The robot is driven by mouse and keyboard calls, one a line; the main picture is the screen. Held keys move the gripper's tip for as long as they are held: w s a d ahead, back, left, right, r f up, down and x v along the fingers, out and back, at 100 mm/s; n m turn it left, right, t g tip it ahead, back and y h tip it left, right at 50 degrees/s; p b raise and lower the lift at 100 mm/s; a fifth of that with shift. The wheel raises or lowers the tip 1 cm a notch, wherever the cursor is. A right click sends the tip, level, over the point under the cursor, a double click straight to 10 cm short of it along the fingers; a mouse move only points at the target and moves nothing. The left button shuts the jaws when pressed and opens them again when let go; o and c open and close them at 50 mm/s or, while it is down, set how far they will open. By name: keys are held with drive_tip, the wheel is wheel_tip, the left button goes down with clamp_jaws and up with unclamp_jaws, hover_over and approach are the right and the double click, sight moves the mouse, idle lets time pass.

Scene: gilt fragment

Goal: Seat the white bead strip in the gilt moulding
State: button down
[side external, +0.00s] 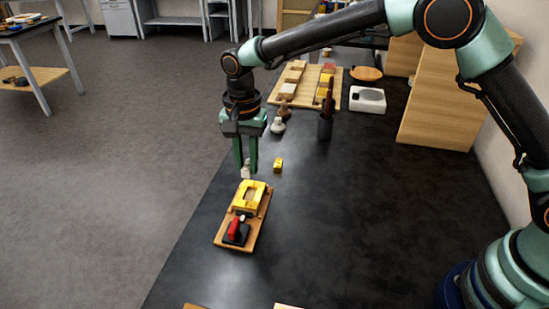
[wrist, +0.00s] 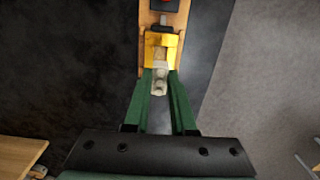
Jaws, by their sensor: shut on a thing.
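The gilt moulding (side external: 238,200) is a yellow piece with a pale recess, lying on a wooden board (side external: 225,236) near the table's left edge. It also shows in the wrist view (wrist: 152,54). My gripper (side external: 247,170) is shut on the white bead strip (side external: 246,172), holding it above the table at the far end of the moulding. In the wrist view the strip (wrist: 159,86) sits between the green fingers, its front end overlapping the moulding in the picture. I cannot tell whether they touch. The fingers hide the strip's sides.
A red-and-black clamp (side external: 236,230) stands on the board's near end. A small yellow block (side external: 278,165) lies right of my gripper. Behind are a wooden tray (side external: 276,98) of pieces, a dark tool cup (side external: 325,127) and a white box (side external: 367,100). The table's right middle is clear.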

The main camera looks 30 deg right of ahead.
sight(250, 196)
drive_tip(key=shift+f, duration=3.55)
